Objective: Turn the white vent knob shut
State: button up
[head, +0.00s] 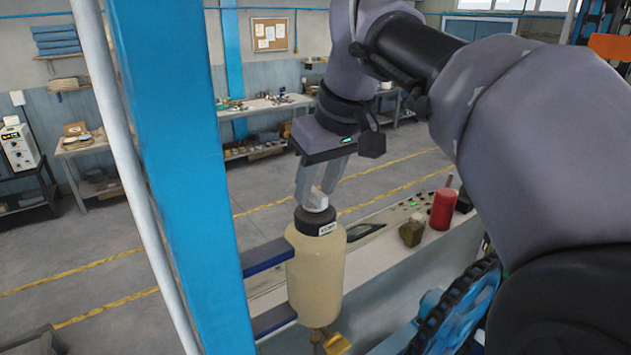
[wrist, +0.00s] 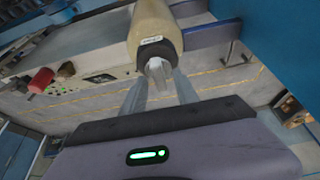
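The white vent knob (head: 316,203) sits on the black cap (head: 314,219) of an upright cream bottle (head: 315,275). My gripper (head: 317,195) comes down from above, with one finger on each side of the knob. In the wrist view the white knob (wrist: 159,72) shows between the two fingertips (wrist: 160,80). The fingers appear close against the knob, but I cannot tell for sure whether both press on it. A label on the cap is too small to read fully.
Blue brackets (head: 270,255) hold the bottle beside a blue post (head: 190,170). A brass valve with a yellow handle (head: 337,344) is below it. A red cylinder (head: 443,208) and a brownish block (head: 411,232) stand on the panel to the right.

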jog(key=shift+s+f, duration=0.1)
grip_shut()
